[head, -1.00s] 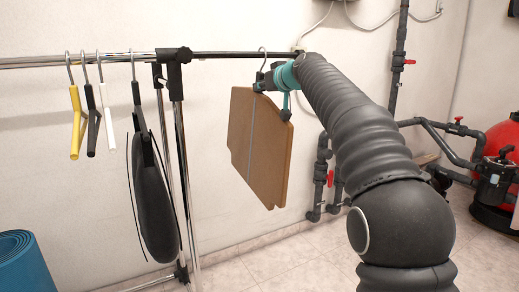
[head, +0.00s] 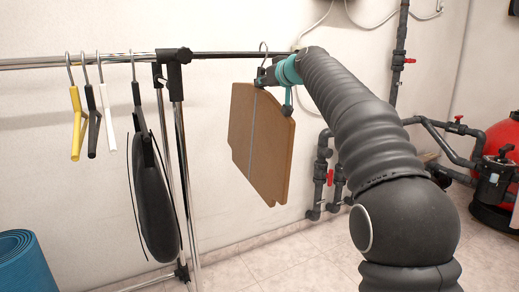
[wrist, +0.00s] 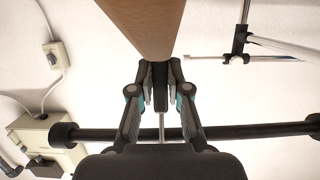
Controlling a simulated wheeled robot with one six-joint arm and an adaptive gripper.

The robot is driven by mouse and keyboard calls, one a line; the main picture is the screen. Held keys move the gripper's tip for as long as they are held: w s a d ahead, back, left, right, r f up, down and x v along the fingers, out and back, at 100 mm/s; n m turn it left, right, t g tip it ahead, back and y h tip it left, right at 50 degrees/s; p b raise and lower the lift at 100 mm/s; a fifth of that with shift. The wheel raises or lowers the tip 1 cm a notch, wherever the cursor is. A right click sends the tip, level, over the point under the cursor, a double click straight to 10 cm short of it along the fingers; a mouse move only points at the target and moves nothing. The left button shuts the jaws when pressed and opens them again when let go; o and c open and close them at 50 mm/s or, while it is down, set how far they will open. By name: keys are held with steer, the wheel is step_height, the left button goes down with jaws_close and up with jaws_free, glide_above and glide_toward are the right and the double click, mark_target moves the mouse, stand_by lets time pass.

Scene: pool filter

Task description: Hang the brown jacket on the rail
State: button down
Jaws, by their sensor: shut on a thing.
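The brown jacket (head: 262,140) is a flat brown shape with a grey line down its front, hanging from a hanger with a thin metal hook (head: 264,47). My gripper (head: 264,80) is shut on the jacket's hanger just below the hook. In the wrist view my gripper (wrist: 160,80) has both fingers closed at the hanger, with the jacket (wrist: 145,25) beyond. The rail (head: 222,54) runs behind the hook in the head view. The hook's top shows slightly above the rail's line. I cannot tell whether it touches the rail.
A yellow hanger (head: 76,130), a black hanger (head: 93,130), a white hanger (head: 108,125) and a dark garment (head: 155,205) hang left of the rack's upright (head: 182,170). A blue roll (head: 22,265) stands lower left. Pipes and a red tank (head: 500,145) are at right.

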steer(key=shift+r, duration=0.25)
steer(key=shift+s+d+r, duration=0.15)
steer(key=shift+s+r, duration=0.05)
steer(key=shift+r, duration=0.2)
steer(key=shift+f, duration=0.1)
steer(key=shift+s+d, duration=0.1)
steer(key=shift+s+d+f+b, duration=0.1)
steer(key=shift+s+d+b, duration=0.05)
steer(key=shift+s+b, duration=0.15)
steer(key=s+d+b, duration=0.6)
steer(key=s, duration=0.3)
steer(key=s+d+b, duration=0.6)
steer(key=s+d, duration=0.1)
steer(key=s, duration=0.3)
steer(key=shift+b, duration=0.4)
steer(key=shift+d, duration=0.1)
